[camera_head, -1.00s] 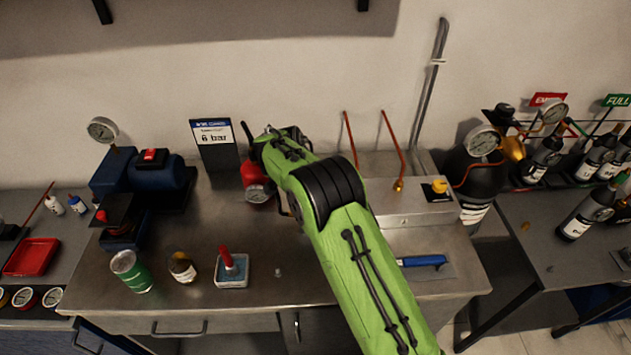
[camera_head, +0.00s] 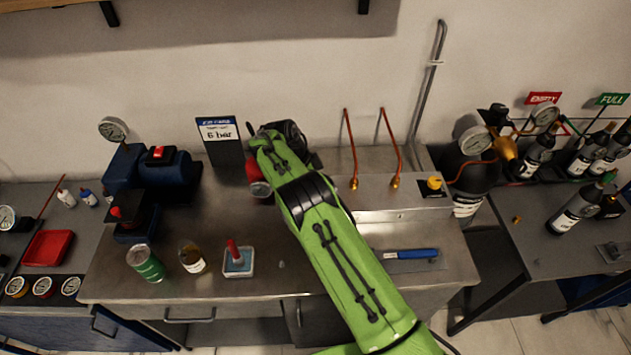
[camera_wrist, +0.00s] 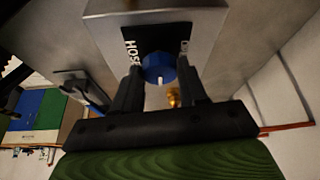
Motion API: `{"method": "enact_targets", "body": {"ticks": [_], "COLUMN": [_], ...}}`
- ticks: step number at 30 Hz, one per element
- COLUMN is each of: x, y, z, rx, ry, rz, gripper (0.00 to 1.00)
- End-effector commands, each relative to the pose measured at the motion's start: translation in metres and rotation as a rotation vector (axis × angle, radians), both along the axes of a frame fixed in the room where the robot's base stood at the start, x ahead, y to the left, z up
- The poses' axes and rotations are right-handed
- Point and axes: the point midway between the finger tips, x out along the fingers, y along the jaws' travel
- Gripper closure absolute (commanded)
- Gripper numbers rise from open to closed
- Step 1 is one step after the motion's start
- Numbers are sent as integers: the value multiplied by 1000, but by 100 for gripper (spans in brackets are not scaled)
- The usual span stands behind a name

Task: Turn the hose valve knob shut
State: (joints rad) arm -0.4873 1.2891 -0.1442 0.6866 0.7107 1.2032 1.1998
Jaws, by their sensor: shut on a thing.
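In the wrist view, the round blue knob (camera_wrist: 158,67) sits on a black plate (camera_wrist: 153,42) with the white word "HOSE". A white mark shows on the knob's lower side in that view. The two dark fingers of my gripper (camera_wrist: 159,76) stand on either side of the knob and are shut on it. In the head view, my green arm hides the knob, and my gripper's fingertips cannot be made out there.
A brass fitting (camera_wrist: 173,97) shows beside the right finger. On the bench, a red gauge unit (camera_head: 258,188) is close by my arm, partly covered. Two copper tubes (camera_head: 351,145) rise to its right.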

Motion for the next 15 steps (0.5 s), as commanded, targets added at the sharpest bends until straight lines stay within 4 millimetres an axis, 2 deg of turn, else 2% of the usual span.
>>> {"method": "enact_targets", "body": {"ticks": [9, 10, 15], "x": [0, 0, 0], "y": [0, 0, 0], "z": [1, 1, 0], "rx": [1, 1, 0], "ry": [-2, -3, -3], "rz": [-2, -2, -1], "gripper": [88, 57, 32]}}
